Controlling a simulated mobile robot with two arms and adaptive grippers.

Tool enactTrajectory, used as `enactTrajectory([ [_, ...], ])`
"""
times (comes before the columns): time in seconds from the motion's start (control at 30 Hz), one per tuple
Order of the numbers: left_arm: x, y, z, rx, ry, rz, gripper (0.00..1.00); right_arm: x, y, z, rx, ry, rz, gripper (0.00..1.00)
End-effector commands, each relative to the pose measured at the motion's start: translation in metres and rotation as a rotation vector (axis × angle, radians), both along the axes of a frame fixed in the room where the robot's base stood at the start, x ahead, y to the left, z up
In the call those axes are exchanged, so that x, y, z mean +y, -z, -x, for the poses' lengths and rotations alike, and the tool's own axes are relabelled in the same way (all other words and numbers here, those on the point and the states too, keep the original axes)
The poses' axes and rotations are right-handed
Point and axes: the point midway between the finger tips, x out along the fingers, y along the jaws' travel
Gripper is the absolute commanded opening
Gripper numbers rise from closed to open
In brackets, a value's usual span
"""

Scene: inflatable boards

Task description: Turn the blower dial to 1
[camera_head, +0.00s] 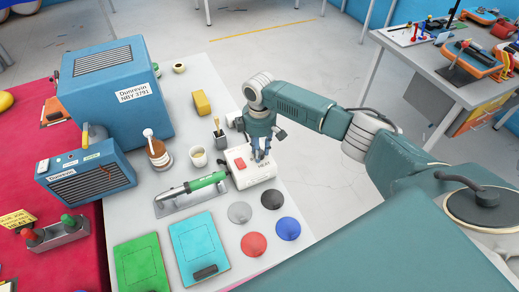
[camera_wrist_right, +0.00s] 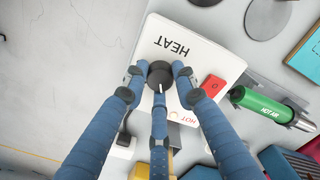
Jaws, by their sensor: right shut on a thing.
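A white control box (camera_head: 253,177) with a red switch (camera_head: 240,163) stands near the right edge of the grey table; in the right wrist view the box (camera_wrist_right: 212,48) carries the word HEAT, upside down. My right gripper (camera_head: 261,154) points down over the box. In the right wrist view my right gripper (camera_wrist_right: 160,80) is shut around a round black dial (camera_wrist_right: 160,72) with a white pointer mark. The dial's scale numbers are hidden or too small to read. The red switch (camera_wrist_right: 213,86) lies just right of the fingers. My left gripper is not in view.
A green hot-air tool (camera_head: 207,182) lies left of the box. Coloured discs, such as a red one (camera_head: 254,244), lie in front. A brush cup (camera_head: 220,139), white cup (camera_head: 198,157), yellow block (camera_head: 201,103) and brown bottle (camera_head: 158,153) stand nearby. Blue machines (camera_head: 115,95) are at left.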

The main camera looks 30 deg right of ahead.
Motion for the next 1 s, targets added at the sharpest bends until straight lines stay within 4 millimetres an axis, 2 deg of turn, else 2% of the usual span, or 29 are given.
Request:
enactTrajectory([
  [0.23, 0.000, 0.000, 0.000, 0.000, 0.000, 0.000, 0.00, -0.001, -0.001, -0.001, -0.004, 0.000, 0.000, 0.01],
  [0.27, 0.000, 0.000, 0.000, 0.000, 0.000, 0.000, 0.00, -0.001, -0.001, -0.001, -0.004, 0.000, 0.000, 0.29],
  [0.33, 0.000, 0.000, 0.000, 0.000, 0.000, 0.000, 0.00, -0.001, -0.001, -0.001, -0.004, 0.000, 0.000, 0.43],
  [0.37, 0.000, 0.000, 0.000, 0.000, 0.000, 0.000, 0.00, -0.001, -0.001, -0.001, -0.004, 0.000, 0.000, 0.46],
  [0.63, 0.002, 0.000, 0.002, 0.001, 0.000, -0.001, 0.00, 0.000, -0.001, -0.001, -0.001, -0.001, 0.000, 0.46],
  [0.73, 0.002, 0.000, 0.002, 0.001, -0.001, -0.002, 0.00, 0.000, -0.007, -0.001, -0.003, -0.001, 0.000, 0.46],
  [0.87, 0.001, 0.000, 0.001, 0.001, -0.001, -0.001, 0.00, 0.000, -0.026, -0.001, -0.005, -0.001, -0.001, 0.46],
  [1.0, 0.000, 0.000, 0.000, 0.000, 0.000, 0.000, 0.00, 0.000, -0.057, -0.002, -0.006, -0.002, -0.001, 0.46],
])
